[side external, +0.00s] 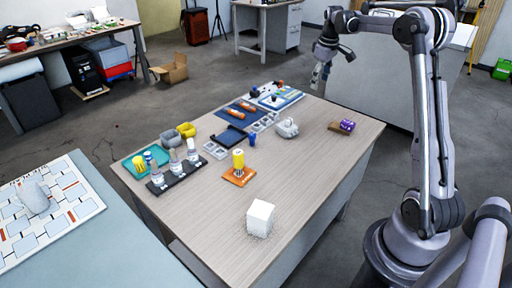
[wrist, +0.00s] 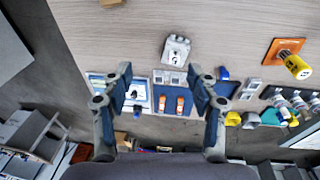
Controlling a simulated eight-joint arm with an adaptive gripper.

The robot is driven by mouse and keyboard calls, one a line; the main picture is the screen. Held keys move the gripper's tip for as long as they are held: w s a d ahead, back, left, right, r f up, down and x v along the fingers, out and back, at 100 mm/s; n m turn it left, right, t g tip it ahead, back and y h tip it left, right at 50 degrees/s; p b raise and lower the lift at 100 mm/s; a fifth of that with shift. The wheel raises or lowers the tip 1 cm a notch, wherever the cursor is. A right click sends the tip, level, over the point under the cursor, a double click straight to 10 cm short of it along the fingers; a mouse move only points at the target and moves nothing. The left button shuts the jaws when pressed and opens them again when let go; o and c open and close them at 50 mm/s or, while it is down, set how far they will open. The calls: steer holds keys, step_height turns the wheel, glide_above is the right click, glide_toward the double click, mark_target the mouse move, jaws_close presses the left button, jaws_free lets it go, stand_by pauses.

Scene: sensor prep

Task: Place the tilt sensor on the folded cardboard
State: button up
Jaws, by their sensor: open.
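I cannot tell for certain which item is the tilt sensor. A small grey-white device (side external: 287,128) sits on the middle of the table; it also shows in the wrist view (wrist: 177,50). A purple block (side external: 347,125) lies on a flat brown piece (side external: 336,129) near the table's right edge; this piece may be the folded cardboard. Its edge shows at the top of the wrist view (wrist: 110,2). My gripper (side external: 318,84) is above the table's far end. In the wrist view my gripper (wrist: 160,78) is open, with nothing between its fingers.
A yellow cylinder stands on an orange plate (side external: 231,178). A white cube (side external: 260,219) sits near the front. A dark rack of bottles (side external: 172,178), a teal tray (side external: 134,164), dark blue pads (side external: 231,137) and a white-blue board (side external: 285,99) line the left side. The right-hand tabletop is mostly clear.

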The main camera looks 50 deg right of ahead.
steer(key=s+a+r+t, duration=0.1)
steer(key=a+r, duration=0.2)
steer(key=a, duration=0.8)
steer(key=s+a+r+t, duration=0.1)
steer(key=s+a+r, duration=0.1)
steer(key=a, duration=0.9)
steer(key=s+a+f+t, duration=0.1)
steer(key=s+a+f, duration=0.2)
steer(key=s+a, duration=0.3)
steer(key=s+a+f+t+y, duration=0.1)
steer(key=s+a+f+t, duration=0.1)
steer(key=s+a, duration=0.4)
steer(key=a+f, duration=0.1)
steer(key=a, duration=0.3)
steer(key=shift+a+t, duration=0.3)
steer(key=shift+a, duration=0.1)
